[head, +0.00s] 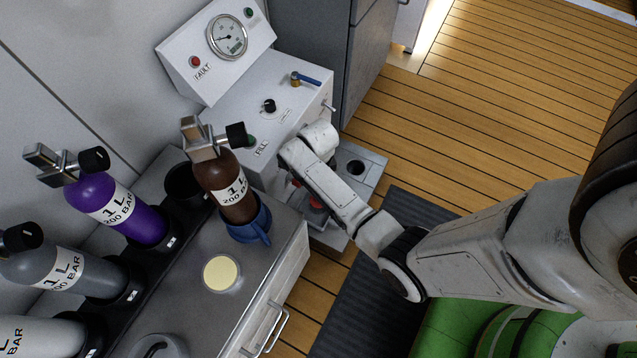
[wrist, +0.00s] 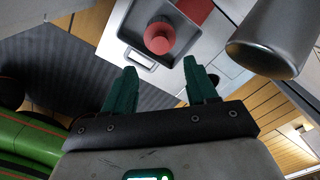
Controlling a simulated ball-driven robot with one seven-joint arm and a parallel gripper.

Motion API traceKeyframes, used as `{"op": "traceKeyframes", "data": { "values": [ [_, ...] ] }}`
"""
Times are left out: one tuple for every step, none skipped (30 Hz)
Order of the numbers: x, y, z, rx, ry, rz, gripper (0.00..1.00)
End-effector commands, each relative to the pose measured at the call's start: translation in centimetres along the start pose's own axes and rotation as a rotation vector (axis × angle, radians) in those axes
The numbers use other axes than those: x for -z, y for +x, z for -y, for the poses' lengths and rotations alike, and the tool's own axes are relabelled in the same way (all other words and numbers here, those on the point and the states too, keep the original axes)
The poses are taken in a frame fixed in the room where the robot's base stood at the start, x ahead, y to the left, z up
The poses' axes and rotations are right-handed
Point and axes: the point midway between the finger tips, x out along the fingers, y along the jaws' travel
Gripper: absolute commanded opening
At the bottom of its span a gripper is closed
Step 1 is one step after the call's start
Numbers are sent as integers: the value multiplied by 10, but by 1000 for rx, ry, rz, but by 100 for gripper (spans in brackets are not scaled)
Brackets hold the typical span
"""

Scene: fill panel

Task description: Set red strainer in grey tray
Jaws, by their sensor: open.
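The red strainer (wrist: 159,38) shows in the wrist view as a round red piece, with a dark part beside its upper edge. It appears within the outline of the grey tray (wrist: 136,58), a shallow rectangular recess with a pale rim; whether it rests on the tray floor I cannot tell. My gripper (wrist: 160,66) has two green fingers spread apart, with nothing between them. The strainer lies just beyond the fingertips, apart from them. In the head view a small patch of red (head: 316,203) shows beside my arm, which hides most of the tray and gripper.
The white fill panel (head: 262,110) with gauge and knobs stands close beside my arm. A brown bottle (head: 228,185) stands in a blue holder (head: 249,226) on the counter, left of my arm. A purple bottle (head: 118,208) is farther left. A grey cylinder (wrist: 272,40) is right of my fingers.

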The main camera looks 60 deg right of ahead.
Motion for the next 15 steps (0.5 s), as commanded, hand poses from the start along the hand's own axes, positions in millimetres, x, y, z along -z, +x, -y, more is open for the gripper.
{"op": "traceKeyframes", "data": {
  "values": [
    [0, -9, 0, 0, 0, 0, 57],
    [0, -12, 0, -1, 0, 0, 57],
    [0, -14, 0, 0, 0, 0, 57],
    [0, -16, 0, 0, 0, 0, 57],
    [0, -17, -1, 0, -2, 0, 57],
    [0, -18, -2, 0, -12, -1, 57],
    [0, -20, -3, 0, -28, -1, 57],
    [0, -21, -5, 1, -52, -2, 57],
    [0, -23, -9, 3, -100, -3, 57],
    [0, -25, -12, 6, -147, -4, 57],
    [0, -28, -17, 9, -206, -5, 57],
    [0, -32, -23, 14, -297, -7, 57],
    [0, -36, -29, 16, -375, -9, 57],
    [0, -40, -36, 20, -459, -11, 57],
    [-1, -46, -44, 26, -576, -13, 57]
  ]
}}
